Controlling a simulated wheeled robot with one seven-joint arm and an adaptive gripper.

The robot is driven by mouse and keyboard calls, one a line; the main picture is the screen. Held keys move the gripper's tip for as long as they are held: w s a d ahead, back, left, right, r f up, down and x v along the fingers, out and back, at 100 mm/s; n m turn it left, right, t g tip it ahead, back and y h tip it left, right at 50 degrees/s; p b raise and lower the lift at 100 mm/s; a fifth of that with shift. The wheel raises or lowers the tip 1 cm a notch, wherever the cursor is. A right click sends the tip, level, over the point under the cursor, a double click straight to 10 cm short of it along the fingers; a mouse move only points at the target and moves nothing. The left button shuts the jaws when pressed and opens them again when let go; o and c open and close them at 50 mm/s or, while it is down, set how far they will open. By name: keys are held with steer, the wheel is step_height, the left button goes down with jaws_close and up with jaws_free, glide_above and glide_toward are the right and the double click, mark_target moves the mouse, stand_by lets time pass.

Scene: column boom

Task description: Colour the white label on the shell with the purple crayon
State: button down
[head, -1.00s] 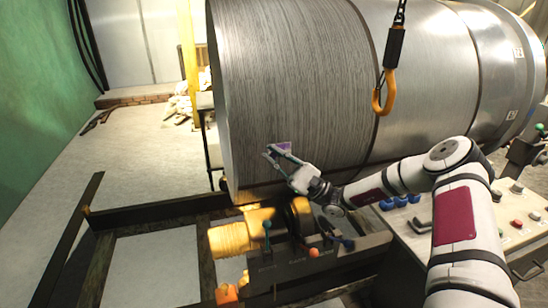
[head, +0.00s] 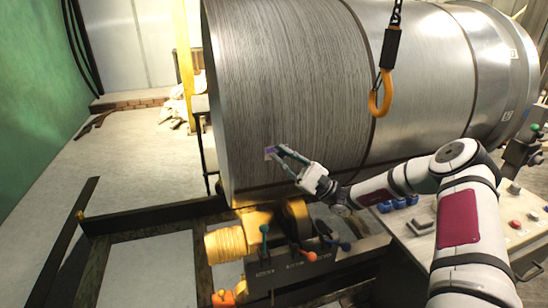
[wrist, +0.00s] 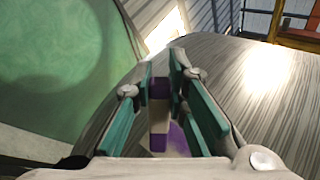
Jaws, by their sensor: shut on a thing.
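The shell is the large grey metal drum (head: 290,80) filling the middle of the head view. The label (head: 270,153) is a small patch low on its curved side, and purple shows on it. My gripper (head: 281,153) is in front of the shell at the label. In the wrist view my gripper (wrist: 163,72) is shut on the purple crayon (wrist: 158,138), which has a pale band and lies between the green-lined fingers. Purple colour on the label (wrist: 178,138) shows behind the crayon. I cannot tell whether the crayon tip touches it.
An orange hook (head: 380,98) hangs in front of the shell, right of my gripper. A yellow roller drive (head: 235,242) with several coloured levers stands below. A control panel (head: 505,215) is at the right. Open floor (head: 125,160) lies at the left.

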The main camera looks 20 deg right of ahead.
steer(key=shift+d+b, duration=0.6)
steer(key=shift+d, duration=2.05)
steer(key=a+p, duration=0.2)
steer(key=a, duration=0.6)
steer(key=shift+a, duration=0.35)
steer(key=s+p, duration=0.4)
steer(key=s, duration=0.2)
steer(key=s+p, duration=0.1)
steer(key=s, duration=0.2)
steer(key=shift+p, duration=0.35)
steer(key=shift+w, duration=0.1)
